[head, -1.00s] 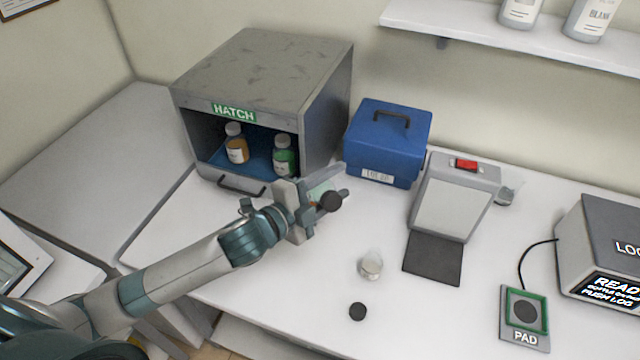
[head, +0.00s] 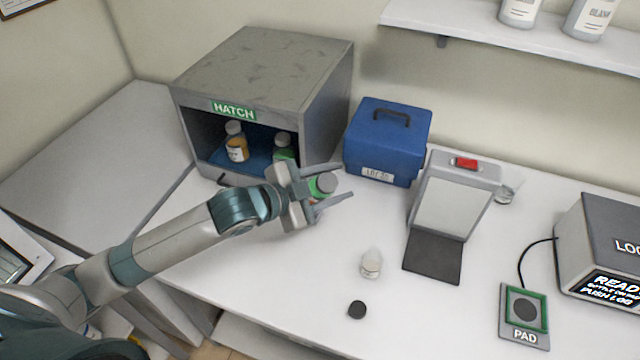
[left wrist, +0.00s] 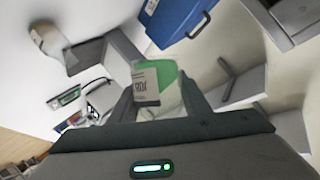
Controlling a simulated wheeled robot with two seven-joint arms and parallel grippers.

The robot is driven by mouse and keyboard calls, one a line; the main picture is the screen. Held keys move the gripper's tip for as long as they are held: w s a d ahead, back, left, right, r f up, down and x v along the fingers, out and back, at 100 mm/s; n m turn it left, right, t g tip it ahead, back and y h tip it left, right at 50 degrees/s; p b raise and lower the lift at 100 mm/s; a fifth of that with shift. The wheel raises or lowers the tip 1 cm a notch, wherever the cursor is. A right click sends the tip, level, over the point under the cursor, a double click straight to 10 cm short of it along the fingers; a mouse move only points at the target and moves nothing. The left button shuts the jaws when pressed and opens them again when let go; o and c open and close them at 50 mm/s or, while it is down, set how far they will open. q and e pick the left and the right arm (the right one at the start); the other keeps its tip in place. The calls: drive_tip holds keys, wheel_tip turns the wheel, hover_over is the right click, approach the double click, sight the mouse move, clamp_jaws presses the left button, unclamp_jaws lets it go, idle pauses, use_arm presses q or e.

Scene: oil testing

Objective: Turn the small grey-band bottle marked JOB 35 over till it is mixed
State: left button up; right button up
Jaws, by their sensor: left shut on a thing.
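My left gripper (head: 330,184) is shut on a small bottle (head: 322,187) and holds it in the air in front of the hatch, above the counter. In the head view I see its grey end and some green, tilted. In the left wrist view the bottle (left wrist: 156,84) sits between the fingers, green with a pale label. Its print is too small and turned to read surely. The fingers hide part of the bottle. My right gripper is not in view.
The grey hatch (head: 262,60) holds an amber bottle (head: 237,148) and a green one (head: 283,150). A blue box (head: 388,140), a grey stand (head: 452,205), a small clear vessel (head: 371,264), a black cap (head: 357,310) and a pad (head: 525,337) occupy the counter. Its front left is clear.

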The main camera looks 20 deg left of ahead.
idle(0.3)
use_arm(q)
drive_tip(key=shift+n+g+h, duration=0.5)
drive_tip(key=shift+n+g, duration=0.1)
drive_tip(key=shift+n, duration=0.55)
drive_tip(key=shift+n+g+h, duration=0.5)
drive_tip(key=shift+n+g, duration=0.1)
drive_tip(key=shift+n, duration=0.55)
